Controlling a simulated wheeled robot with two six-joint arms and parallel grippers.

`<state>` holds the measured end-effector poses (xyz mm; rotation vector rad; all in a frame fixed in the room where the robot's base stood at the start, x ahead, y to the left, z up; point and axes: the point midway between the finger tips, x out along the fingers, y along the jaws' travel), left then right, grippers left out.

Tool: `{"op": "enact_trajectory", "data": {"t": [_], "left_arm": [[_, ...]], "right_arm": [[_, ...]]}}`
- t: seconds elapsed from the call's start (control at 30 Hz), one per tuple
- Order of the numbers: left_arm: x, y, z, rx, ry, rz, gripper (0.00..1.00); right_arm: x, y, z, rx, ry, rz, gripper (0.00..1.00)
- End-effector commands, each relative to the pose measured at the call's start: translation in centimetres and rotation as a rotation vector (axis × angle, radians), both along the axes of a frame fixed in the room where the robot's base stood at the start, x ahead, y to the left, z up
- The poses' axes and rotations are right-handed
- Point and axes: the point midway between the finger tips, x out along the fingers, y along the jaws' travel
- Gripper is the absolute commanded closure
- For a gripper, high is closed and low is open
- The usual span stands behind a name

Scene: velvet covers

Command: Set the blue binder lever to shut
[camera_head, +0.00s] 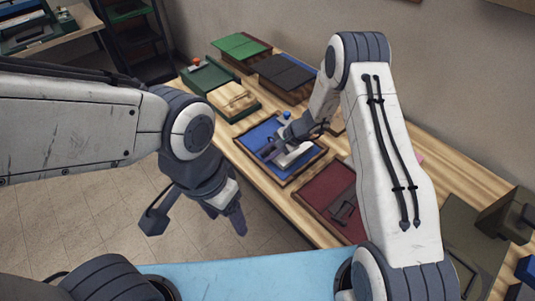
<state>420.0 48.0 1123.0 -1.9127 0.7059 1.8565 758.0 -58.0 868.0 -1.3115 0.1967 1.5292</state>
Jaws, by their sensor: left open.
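The blue binder (261,131) lies open-faced in a dark wooden frame on the table, near the middle of the view. A pale metal part (294,157) shows on its right half, and a small blue knob (287,115) shows at its far side. Which part is the lever is hard to tell. My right gripper (270,150) reaches in from the right over the binder and covers part of it; its fingertips are too small to read. My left gripper (196,226) is open and empty, pointing down over the floor in front of the table.
A maroon framed item (326,194) lies right of the binder. A wooden item (233,99), a green box (208,76), a dark-covered item (285,75) and a green-covered item (239,47) lie further back. An olive box (505,216) stands at the right. Tiled floor lies left of the table.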

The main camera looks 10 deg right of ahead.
Motion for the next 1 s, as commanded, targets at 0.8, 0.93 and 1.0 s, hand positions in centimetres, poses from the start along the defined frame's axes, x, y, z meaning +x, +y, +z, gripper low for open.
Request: {"op": "enact_trajectory", "data": {"t": [0.8,0.93,1.0], "left_arm": [[0.0,0.0,-1.7,0.000,0.000,0.000,0.33],[0.0,0.0,-1.9,0.000,0.000,0.000,0.33],[0.0,0.0,-2.0,0.000,0.000,0.000,0.33]], "right_arm": [[-1.1,-4.8,6.2,-0.002,-0.006,-0.004,0.46],[-1.4,-5.7,7.5,-0.001,-0.003,-0.004,0.46],[-1.5,-6.1,7.9,-0.002,-0.003,-0.004,0.46]]}}
